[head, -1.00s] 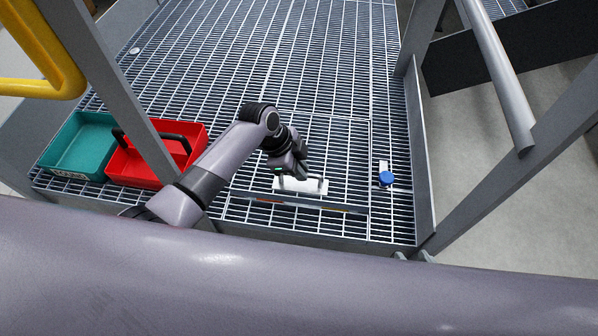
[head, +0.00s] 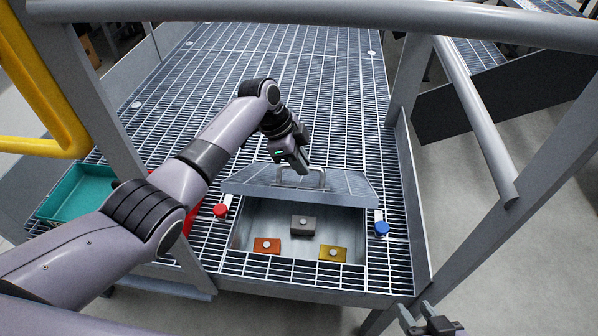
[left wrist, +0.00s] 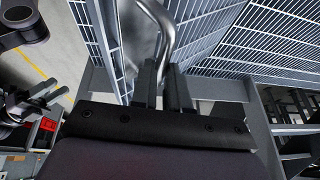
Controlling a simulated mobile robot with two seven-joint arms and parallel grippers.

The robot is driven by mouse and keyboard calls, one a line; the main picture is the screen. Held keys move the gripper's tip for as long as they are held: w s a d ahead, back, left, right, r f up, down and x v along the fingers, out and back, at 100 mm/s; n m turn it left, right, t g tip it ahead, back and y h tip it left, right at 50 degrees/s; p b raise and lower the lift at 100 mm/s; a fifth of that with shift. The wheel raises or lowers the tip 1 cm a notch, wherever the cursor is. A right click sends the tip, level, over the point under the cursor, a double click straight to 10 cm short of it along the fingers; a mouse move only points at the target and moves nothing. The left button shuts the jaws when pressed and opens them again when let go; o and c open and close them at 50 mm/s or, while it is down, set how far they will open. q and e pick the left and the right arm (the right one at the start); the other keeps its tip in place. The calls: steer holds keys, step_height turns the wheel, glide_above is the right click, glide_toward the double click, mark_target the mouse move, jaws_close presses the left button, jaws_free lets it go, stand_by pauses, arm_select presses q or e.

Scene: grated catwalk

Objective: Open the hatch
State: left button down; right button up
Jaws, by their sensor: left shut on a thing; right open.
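My left gripper (head: 303,168) is shut on the hatch's metal handle (head: 322,181); the handle also shows between the fingers in the left wrist view (left wrist: 168,32). My right gripper (head: 420,310) is open and empty at the bottom right, apart from the catwalk.
A red knob (head: 221,210) and a blue knob (head: 381,228) sit on either side of the opening. A teal bin (head: 72,192) and a mostly hidden red bin (head: 191,216) stand at the left. Grey rails and posts (head: 455,150) frame the catwalk. The grating behind the hatch is clear.

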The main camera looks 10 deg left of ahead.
arm_select(q)
steer(key=shift+w+a+f, duration=0.15)
steer(key=shift+a+f, duration=0.1)
steer(key=shift+f, duration=0.1)
arm_select(e)
steer(key=shift+w, duration=0.1)
arm_select(q)
steer(key=c, duration=1.1)
jaws_free()
steer(key=shift+w+f, duration=0.1)
steer(key=shift+w, duration=0.05)
steer(key=shift+w+d, duration=0.1)
steer(key=shift+d, duration=0.1)
arm_select(e)
steer(key=shift+w, duration=0.2)
arm_select(q)
steer(key=shift+r, duration=0.2)
steer(key=shift+r, duration=0.1)
arm_select(e)
steer(key=shift+r, duration=0.15)
